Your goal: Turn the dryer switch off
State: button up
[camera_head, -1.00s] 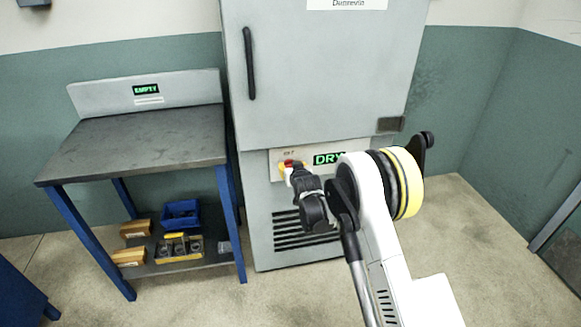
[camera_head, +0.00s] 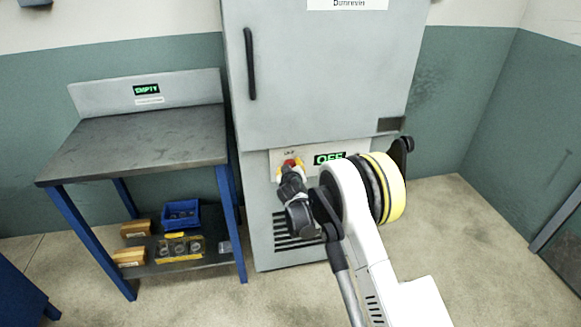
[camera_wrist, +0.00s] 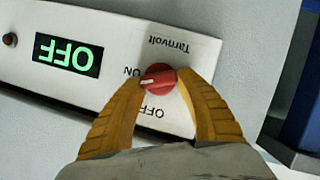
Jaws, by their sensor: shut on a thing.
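The red dryer switch (camera_wrist: 158,78) is a round knob with a white mark, on a white panel with ON and OFF lettering. My gripper (camera_wrist: 160,84) has its two yellow fingers on either side of the knob and is shut on it. The display (camera_wrist: 68,56) beside it reads OFF in green, upside down in the wrist view. In the head view the display (camera_head: 329,158) also reads OFF. The knob (camera_head: 291,163) shows there partly behind my gripper (camera_head: 288,168). The dryer (camera_head: 320,80) is a tall grey cabinet with its door closed.
A workbench (camera_head: 140,140) with a dark top and blue legs stands left of the dryer. Its lower shelf holds a blue bin (camera_head: 181,214) and several small boxes. A small dark button (camera_wrist: 10,40) sits beside the display. Open floor lies to the right.

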jog(key=n+h, duration=0.1)
jog(key=n, duration=0.1)
jog(key=n+t+h, duration=0.1)
jog(key=n, duration=0.1)
jog(key=shift+a+f+n+t, duration=0.15)
jog(key=shift+a+n+t, duration=0.05)
jog(key=shift+n+t, duration=0.1)
jog(key=n+t, duration=0.1)
jog(key=n, duration=0.1)
jog(key=n+t+h, duration=0.1)
jog(key=n, duration=0.2)
jog(key=shift+f, duration=0.2)
jog(key=shift+n, duration=0.3)
jog(key=o, duration=1.2)
jog(key=shift+s, duration=0.15)
jog(key=s+a, duration=0.1)
jog(key=s, duration=1)
jog(key=shift+s+a, duration=0.15)
jog(key=shift+s, duration=0.2)
